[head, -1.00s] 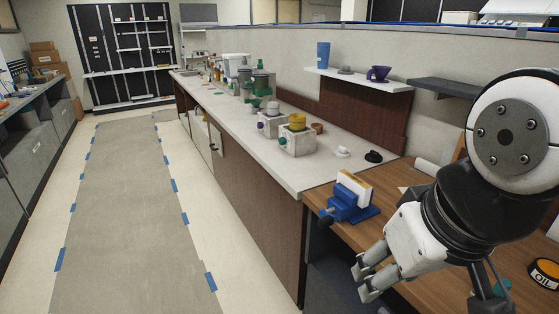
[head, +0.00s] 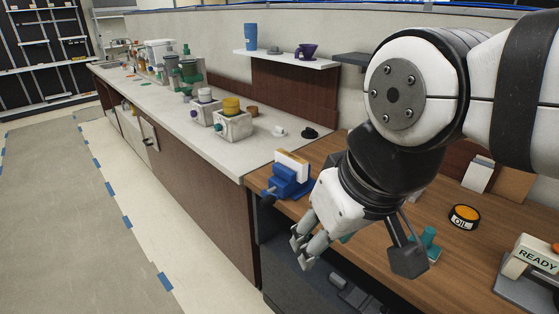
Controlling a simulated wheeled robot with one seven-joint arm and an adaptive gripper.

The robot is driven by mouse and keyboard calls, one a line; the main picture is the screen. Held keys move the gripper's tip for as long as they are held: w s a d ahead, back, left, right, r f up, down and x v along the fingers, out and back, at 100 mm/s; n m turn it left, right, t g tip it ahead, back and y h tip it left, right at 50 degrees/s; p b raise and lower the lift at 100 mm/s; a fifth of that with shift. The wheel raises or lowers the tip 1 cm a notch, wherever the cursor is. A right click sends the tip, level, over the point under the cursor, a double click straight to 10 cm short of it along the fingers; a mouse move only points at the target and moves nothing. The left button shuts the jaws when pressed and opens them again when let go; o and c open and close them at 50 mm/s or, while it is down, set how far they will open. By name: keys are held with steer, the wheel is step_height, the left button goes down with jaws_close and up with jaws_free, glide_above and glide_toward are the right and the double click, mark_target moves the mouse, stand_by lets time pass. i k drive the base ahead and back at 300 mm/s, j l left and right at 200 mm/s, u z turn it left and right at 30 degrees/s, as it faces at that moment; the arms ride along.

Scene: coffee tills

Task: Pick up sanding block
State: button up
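No object is clearly recognisable as the sanding block in the head view. A pale block with a tan face (head: 292,164) sits upright in the jaws of a blue vise (head: 288,184) at the left end of the wooden bench; I cannot tell whether it is the sanding block. My gripper (head: 301,249) points down and left, in front of the bench's front edge and below the vise in the picture. Its two fingers are apart, with nothing visible between them. My arm hides part of the bench.
The wooden bench (head: 455,248) holds an orange-topped OIL tin (head: 464,216), a READY sign (head: 536,256) and a teal object (head: 429,238). A pale counter (head: 225,153) with grinders adjoins it on the left. Open floor lies at far left.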

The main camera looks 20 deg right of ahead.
mark_target(434, 252)
steer(key=i+j+z, duration=0.15)
steer(key=j+z, duration=0.45)
steer(key=z, duration=0.25)
steer(key=i+j+z, duration=0.1)
steer(key=j+z, duration=0.3)
